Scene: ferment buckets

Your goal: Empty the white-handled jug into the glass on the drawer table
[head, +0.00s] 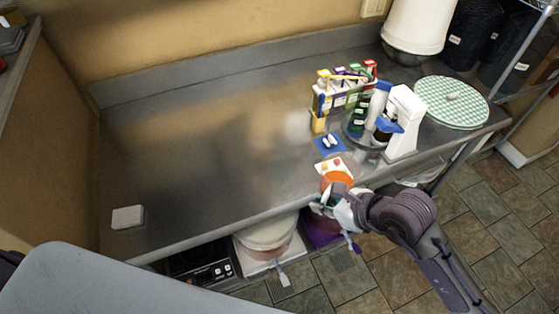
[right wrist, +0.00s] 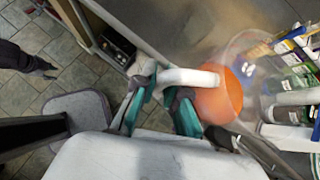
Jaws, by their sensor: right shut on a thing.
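The orange jug (head: 337,179) is at the front edge of the steel counter. Its white handle (right wrist: 188,78) sticks out from its orange body (right wrist: 220,98) in the right wrist view. My right gripper (head: 338,206) is shut on the handle; its teal-edged fingers (right wrist: 163,98) also show in the right wrist view. The jug's contents and exact tilt cannot be made out. I cannot pick out the glass or a drawer table in either view. My left gripper does not show clearly.
A checkered round board (head: 452,101) lies at the right. A white block (head: 127,217) sits front left. The counter's left and middle (head: 200,145) are clear.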

